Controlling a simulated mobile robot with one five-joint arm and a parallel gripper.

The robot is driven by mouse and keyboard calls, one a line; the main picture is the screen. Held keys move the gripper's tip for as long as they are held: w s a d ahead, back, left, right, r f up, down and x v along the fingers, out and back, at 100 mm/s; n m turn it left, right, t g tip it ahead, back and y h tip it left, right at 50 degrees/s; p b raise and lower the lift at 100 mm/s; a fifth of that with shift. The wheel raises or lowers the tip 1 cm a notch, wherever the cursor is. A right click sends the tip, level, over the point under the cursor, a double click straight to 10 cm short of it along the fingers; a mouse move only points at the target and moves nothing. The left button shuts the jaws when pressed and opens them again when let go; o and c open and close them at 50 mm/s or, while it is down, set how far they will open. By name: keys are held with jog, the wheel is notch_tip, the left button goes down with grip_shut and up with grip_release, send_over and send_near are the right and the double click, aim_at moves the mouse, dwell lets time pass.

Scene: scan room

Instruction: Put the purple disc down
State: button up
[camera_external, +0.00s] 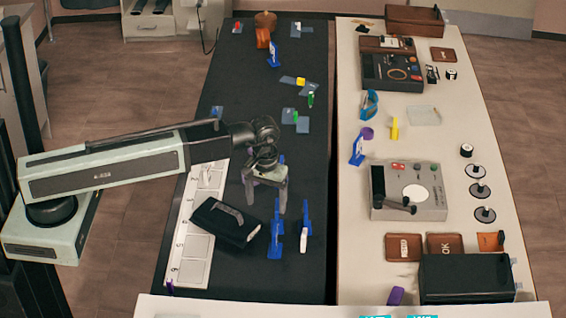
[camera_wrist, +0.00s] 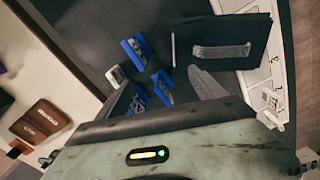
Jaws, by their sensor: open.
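A small round purple piece (camera_external: 366,133), which looks like the purple disc, rests on the white table beside a blue holder. Another purple object (camera_external: 396,295) lies near that table's front end; its shape is hard to tell. My gripper (camera_external: 267,205) is over the dark table, pointing down, with its fingers apart and nothing visible between them. It is well to the left of both purple things. In the wrist view one grey finger (camera_wrist: 205,84) shows near blue stands; no purple disc is visible there.
A black case (camera_external: 226,222) lies beside my gripper, partly on a white numbered strip (camera_external: 192,272). Blue stands (camera_external: 277,232) are just in front of the gripper. A grey device (camera_external: 410,190) and brown boxes occupy the white table. The dark table's middle has some bare room.

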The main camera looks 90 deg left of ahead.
jog(key=s+d+m, duration=0.2)
jog(key=d+m, duration=0.5)
jog(key=d, duration=0.4)
jog(key=s+d+m, duration=0.2)
jog(key=d+m, duration=0.5)
jog(key=d, duration=0.4)
jog(key=shift+s+d, duration=0.2)
jog(key=shift+s, duration=0.05)
